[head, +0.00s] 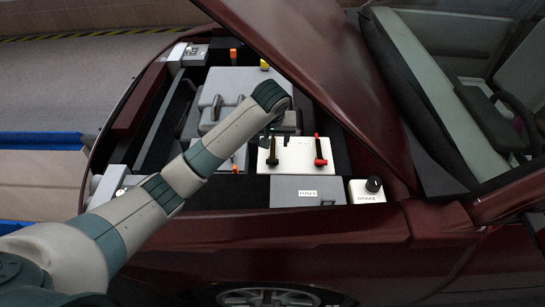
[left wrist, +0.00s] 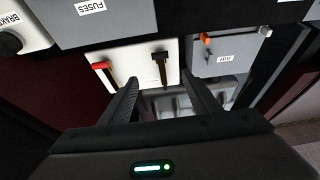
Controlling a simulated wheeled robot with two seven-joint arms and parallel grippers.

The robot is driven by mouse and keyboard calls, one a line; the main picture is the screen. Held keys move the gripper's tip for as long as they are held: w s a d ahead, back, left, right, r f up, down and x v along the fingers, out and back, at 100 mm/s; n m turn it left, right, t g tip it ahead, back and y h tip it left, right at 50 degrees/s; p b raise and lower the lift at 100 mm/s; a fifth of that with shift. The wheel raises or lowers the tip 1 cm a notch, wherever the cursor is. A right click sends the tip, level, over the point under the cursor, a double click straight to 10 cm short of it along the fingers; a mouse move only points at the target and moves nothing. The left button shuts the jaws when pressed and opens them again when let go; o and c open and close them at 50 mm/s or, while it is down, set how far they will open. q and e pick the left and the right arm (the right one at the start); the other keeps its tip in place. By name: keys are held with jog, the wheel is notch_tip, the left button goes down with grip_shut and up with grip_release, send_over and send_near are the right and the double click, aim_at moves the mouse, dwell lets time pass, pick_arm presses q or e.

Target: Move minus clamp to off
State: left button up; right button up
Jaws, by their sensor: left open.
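The minus clamp is a black handle (head: 272,153) standing on the white battery (head: 295,158) in the open engine bay. In the left wrist view the black clamp (left wrist: 162,68) shows upright in the picture, between and beyond my fingers. The plus clamp is a red handle (head: 320,152), to the right of the black one in the head view; it also shows in the left wrist view (left wrist: 104,74). My left gripper (head: 284,127) is open and empty at the battery's far side, close to the black clamp. My forearm hides part of the bay. My right gripper is not in view.
A grey fuse box (head: 308,191) and a white brake reservoir (head: 367,190) stand in front of the battery. The grey engine block (head: 232,98) lies behind. A grey box with an orange cap (left wrist: 212,54) sits beside the battery. The raised hood (head: 310,60) slants over the right side.

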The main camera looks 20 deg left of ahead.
pick_arm(q)
jog(key=p, duration=0.3)
send_near(272, 160)
jog(key=x, duration=0.5)
jog(key=shift+d+f, duration=0.1)
jog(key=shift+f, duration=0.25)
jog(key=shift+x, duration=1.2)
jog(key=shift+r, duration=0.1)
grip_shut()
